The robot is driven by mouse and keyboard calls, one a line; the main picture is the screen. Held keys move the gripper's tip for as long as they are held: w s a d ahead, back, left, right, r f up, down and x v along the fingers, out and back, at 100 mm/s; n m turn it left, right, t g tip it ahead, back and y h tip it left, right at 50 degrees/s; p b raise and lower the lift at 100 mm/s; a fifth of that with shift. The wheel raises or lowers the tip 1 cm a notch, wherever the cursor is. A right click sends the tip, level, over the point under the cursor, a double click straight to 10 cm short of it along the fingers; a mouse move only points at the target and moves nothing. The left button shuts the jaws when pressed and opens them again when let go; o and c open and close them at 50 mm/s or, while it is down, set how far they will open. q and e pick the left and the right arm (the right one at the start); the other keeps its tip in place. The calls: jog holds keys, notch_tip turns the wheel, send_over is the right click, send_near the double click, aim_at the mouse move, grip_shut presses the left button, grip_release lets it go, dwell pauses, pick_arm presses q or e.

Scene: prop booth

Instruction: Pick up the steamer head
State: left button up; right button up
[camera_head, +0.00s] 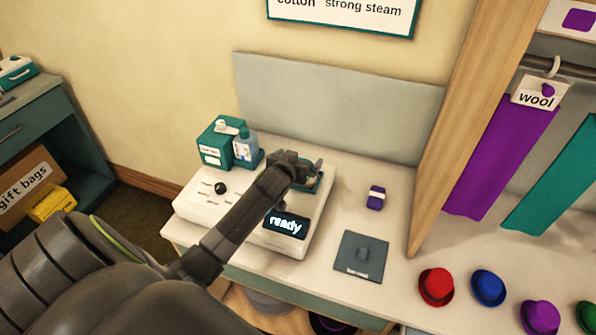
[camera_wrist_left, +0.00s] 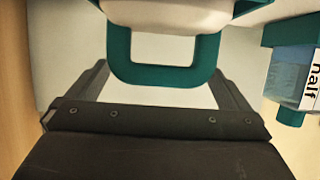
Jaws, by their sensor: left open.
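The steamer head, with a white body and a teal loop handle (camera_wrist_left: 163,74), is at the top middle of the left wrist view. In the head view a teal edge of it (camera_head: 316,184) shows beside my left gripper (camera_head: 303,168), which hides most of it. My left gripper is open, and in the left wrist view its fingers (camera_wrist_left: 160,85) stand on either side of the loop handle, with pale gaps between. My right gripper is not in view.
The white steamer base (camera_head: 190,205) has a black knob and a "ready" display (camera_head: 286,224). A teal holder (camera_head: 211,146) with a blue bottle (camera_head: 246,152) stands behind. A purple item (camera_head: 375,198), a grey mat (camera_head: 361,257) and several small hats are to the right.

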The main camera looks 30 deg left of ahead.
pick_arm(q)
jog(key=shift+c, duration=0.3)
jog(key=c, duration=1.3)
